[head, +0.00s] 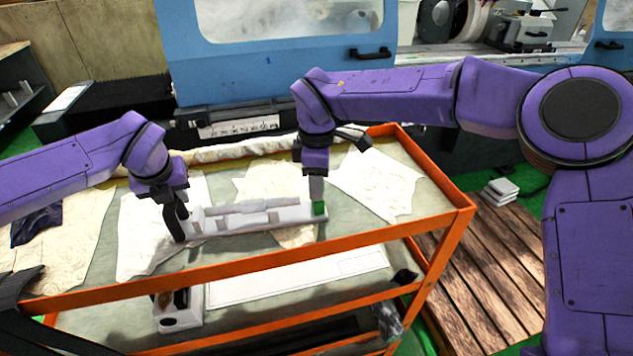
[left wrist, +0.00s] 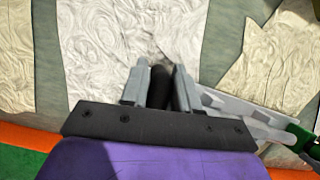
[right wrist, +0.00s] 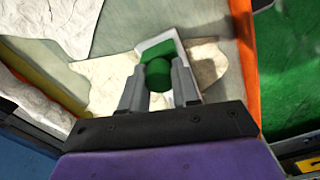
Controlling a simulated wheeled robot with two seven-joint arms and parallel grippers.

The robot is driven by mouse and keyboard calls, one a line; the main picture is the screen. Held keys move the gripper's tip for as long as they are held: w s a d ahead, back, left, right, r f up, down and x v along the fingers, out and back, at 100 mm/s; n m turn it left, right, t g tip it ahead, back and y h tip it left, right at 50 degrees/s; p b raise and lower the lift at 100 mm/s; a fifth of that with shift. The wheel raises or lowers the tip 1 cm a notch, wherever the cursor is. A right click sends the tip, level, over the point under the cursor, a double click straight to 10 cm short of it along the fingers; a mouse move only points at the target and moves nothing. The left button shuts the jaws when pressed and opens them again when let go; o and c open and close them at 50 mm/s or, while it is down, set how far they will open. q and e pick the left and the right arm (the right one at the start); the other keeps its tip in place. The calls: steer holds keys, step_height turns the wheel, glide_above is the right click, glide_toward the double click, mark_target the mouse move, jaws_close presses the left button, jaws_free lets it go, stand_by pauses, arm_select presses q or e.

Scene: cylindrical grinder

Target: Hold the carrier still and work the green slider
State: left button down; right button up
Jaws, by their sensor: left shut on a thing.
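The carrier (head: 255,218) is a long white bar lying on the cart's top. A black upright handle (head: 175,222) stands at its left end. My left gripper (head: 178,208) is shut on this black handle, which also shows between its fingers in the left wrist view (left wrist: 159,85). The green slider (head: 319,208) is at the carrier's right end. My right gripper (head: 316,198) points down at it. In the right wrist view, the slider's round green knob (right wrist: 158,74) sits between the two fingertips, and I cannot tell whether they press on it.
The cart has an orange rim (head: 440,182) around its top. Crumpled pale sheets (head: 375,182) lie around the carrier. A blue machine (head: 290,65) stands behind the cart. Wooden slats (head: 485,265) cover the floor at the right.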

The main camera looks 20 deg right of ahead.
mark_target(301, 211)
jaws_close()
steer(key=shift+w+a, duration=0.1)
steer(key=shift+a, duration=1.75)
steer(key=o, duration=0.9)
jaws_free()
steer(key=shift+c, duration=0.2)
step_height(301, 211, up, 12)
arm_select(q)
steer(key=c, duration=0.8)
jaws_free()
steer(key=shift+o, duration=0.2)
steer(key=shift+r, duration=0.1)
